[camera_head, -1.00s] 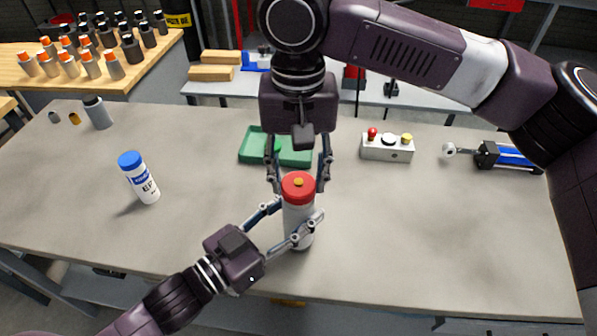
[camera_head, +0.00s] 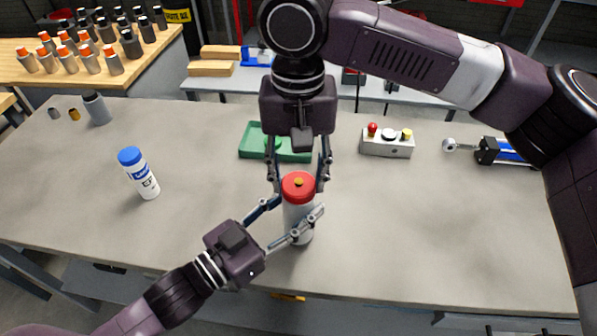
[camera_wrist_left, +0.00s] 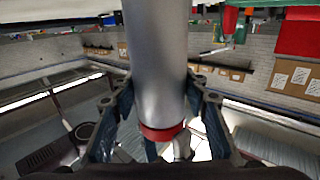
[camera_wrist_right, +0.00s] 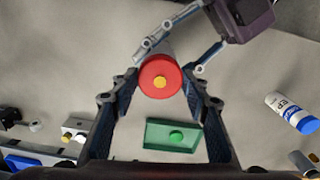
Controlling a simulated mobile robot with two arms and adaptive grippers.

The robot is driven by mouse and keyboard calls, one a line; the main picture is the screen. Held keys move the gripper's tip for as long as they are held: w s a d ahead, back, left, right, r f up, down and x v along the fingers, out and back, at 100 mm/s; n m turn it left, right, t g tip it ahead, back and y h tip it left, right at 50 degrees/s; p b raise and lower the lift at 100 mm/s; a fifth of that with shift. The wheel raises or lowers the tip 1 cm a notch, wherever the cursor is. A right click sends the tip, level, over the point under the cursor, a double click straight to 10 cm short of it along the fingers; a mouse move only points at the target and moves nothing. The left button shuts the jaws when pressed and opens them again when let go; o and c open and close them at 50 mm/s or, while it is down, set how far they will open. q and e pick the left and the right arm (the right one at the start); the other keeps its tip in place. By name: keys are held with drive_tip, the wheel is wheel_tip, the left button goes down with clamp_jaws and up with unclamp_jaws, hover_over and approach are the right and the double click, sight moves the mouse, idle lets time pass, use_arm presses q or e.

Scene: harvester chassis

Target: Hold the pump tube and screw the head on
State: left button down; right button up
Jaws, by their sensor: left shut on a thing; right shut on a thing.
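The pump tube (camera_head: 298,222) is a grey-white cylinder standing upright near the front middle of the table. The red head (camera_head: 298,186) with a yellow centre sits on its top; the right wrist view shows it from above (camera_wrist_right: 160,79). My left gripper (camera_head: 292,224) is shut around the tube from the front left; the tube fills the left wrist view (camera_wrist_left: 155,60), with the red head at its end. My right gripper (camera_head: 298,182) points down from above, its fingers on both sides of the red head. Whether the threads are engaged is hidden.
A green tray (camera_head: 255,143) with a green button lies behind the tube. A button box (camera_head: 387,142) stands to its right, and a blue-and-black cylinder tool (camera_head: 500,151) farther right. The table's front right is clear.

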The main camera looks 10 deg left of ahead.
drive_tip(key=m, duration=0.3)
drive_tip(key=shift+m, duration=0.4)
drive_tip(key=m, duration=0.4)
drive_tip(key=shift+m, duration=0.4)
drive_tip(key=m, duration=0.3)
drive_tip(key=shift+a, duration=0.1)
drive_tip(key=m, duration=0.4)
drive_tip(key=shift+w, duration=0.1)
drive_tip(key=o, duration=1.4)
drive_tip(key=shift+c, duration=0.2)
